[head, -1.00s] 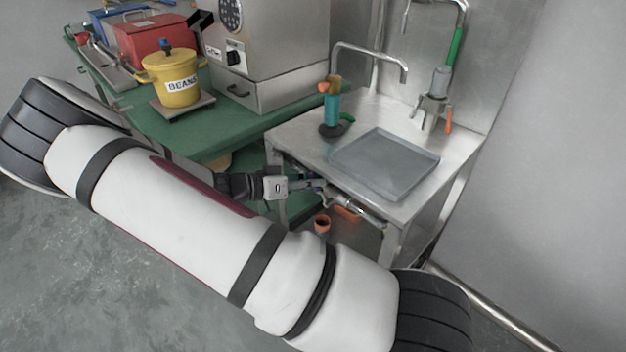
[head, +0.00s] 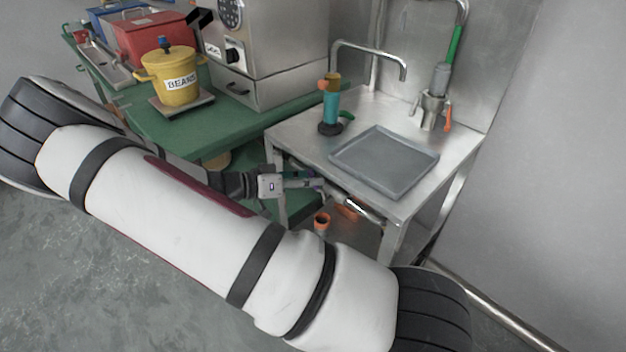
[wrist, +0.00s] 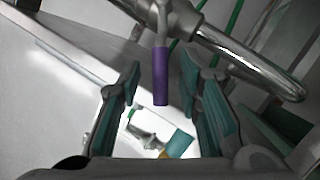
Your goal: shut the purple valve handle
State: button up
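The purple valve handle (wrist: 160,78) shows in the wrist view, hanging from a grey metal valve (wrist: 178,20) on a thick steel pipe (wrist: 250,62). My gripper (wrist: 162,88) is open, with one teal-padded finger on each side of the handle. The handle's free end lies between the fingers in the picture, with a gap on both sides. I cannot tell how deep it sits between them. In the head view my gripper (head: 312,180) is at the front edge of the steel sink table (head: 290,135), and the handle is barely visible there.
A grey tray (head: 385,160) and a teal grinder-like object (head: 331,105) stand on the sink table. An orange cup (head: 322,222) is below it. A green table (head: 215,130) with a yellow beans pot (head: 170,78) stands to the left.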

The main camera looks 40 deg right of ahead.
jog(key=v, duration=1.1)
